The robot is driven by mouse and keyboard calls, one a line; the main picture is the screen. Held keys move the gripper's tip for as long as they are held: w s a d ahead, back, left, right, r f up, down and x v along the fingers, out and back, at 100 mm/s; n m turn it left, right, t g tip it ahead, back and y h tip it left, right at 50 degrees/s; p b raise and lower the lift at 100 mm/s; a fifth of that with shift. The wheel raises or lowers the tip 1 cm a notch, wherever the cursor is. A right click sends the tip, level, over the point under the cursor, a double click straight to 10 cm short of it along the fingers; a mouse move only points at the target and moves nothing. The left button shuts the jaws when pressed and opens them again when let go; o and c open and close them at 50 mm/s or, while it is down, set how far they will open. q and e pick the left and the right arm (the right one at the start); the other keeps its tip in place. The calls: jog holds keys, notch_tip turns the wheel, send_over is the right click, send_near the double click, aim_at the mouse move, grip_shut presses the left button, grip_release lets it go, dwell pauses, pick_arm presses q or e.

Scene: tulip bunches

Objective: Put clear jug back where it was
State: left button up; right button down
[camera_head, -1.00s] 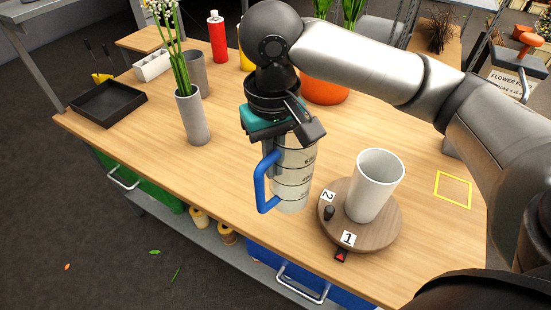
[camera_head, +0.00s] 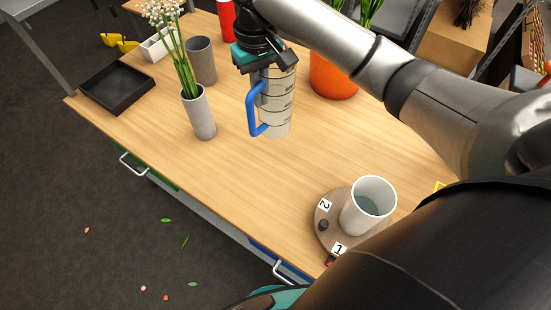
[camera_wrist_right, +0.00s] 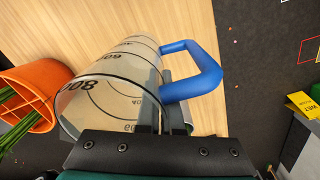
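The clear jug (camera_head: 277,100), with dark measuring lines and a blue handle, is upright over the middle of the wooden table. My right gripper (camera_head: 262,66) is above it and shut on its upper wall near the handle. In the right wrist view the jug (camera_wrist_right: 112,85) shows its open rim close to the dark fingers (camera_wrist_right: 155,122), and looks empty. I cannot tell whether its base touches the table. A yellow outline (camera_head: 439,186) on the table at right is mostly hidden by my arm. My left gripper is not in view.
A white cup (camera_head: 357,215) holding liquid stands on a round wooden turntable (camera_head: 330,235) near the front edge. A grey flower vase (camera_head: 200,118), a grey cup (camera_head: 202,62) and a black tray (camera_head: 117,88) are left. An orange pot (camera_head: 333,80) stands behind. Clear tabletop lies between jug and turntable.

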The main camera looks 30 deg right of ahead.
aim_at(263, 131)
jog(key=shift+d+f, duration=0.1)
jog(key=shift+f, duration=0.05)
notch_tip(263, 131, down, 15)
jog(key=shift+w+r+b, duration=0.1)
jog(key=shift+b, duration=0.95)
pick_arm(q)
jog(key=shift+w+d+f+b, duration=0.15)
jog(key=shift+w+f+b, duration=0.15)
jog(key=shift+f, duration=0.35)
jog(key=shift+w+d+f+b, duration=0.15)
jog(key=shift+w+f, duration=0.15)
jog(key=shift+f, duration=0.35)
pick_arm(e)
jog(key=shift+f, duration=2.5)
jog(key=shift+f, duration=0.15)
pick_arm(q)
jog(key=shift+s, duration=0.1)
pick_arm(e)
jog(key=c, duration=1.1)
grip_release()
pick_arm(q)
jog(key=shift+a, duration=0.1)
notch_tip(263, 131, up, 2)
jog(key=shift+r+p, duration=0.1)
jog(key=shift+p, duration=0.95)
pick_arm(e)
notch_tip(263, 131, up, 12)
jog(key=shift+r, duration=0.2)
